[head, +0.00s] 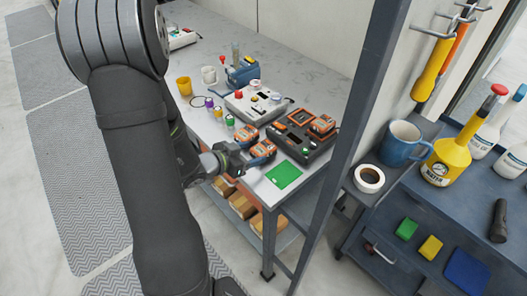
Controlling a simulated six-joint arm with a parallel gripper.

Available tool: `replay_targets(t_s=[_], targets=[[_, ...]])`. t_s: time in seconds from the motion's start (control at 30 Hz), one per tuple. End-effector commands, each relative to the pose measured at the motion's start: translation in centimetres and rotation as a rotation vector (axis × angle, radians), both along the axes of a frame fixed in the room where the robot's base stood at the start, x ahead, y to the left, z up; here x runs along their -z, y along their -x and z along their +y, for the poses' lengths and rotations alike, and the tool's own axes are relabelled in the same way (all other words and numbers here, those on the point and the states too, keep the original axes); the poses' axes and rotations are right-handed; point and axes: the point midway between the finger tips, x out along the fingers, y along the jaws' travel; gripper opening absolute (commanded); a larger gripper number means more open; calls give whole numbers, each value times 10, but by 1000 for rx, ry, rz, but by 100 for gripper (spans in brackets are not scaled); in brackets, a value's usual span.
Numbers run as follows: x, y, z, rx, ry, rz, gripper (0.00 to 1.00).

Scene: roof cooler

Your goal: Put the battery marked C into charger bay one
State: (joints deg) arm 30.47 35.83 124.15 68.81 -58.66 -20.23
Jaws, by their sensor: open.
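Two orange-and-black batteries stand near the front of the grey workbench, one farther back (247,133) and one nearer (263,150). Their letters are too small to read, so I cannot tell which is C. A dark charger (299,143) lies just right of them. Another orange battery (322,124) sits on its right side, and an orange-edged bay (300,117) shows at its back. Bay numbers are not readable. My gripper (234,157) is open, just left of the nearer battery. I cannot tell whether it touches it; my arm hides part of the bench's left edge.
A green mat (284,175) lies in front of the charger. A light control box (255,104), small coloured-lid bottles (218,112), a yellow cup (184,86) and a white mug (209,74) stand behind. A dark upright post (345,140) rises right of the charger.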

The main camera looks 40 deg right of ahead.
Motion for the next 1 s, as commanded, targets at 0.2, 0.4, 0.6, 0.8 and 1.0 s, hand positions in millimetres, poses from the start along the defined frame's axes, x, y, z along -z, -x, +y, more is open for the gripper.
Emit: replay_targets(t_s=[0.2,0.4,0.6,0.8,1.0], targets=[[4,3,-17,4,1,-1,62],[11,4,-43,3,0,0,62],[15,4,-52,0,-1,0,62],[15,3,-51,0,-1,0,54],[15,3,-51,0,-1,0,17]])
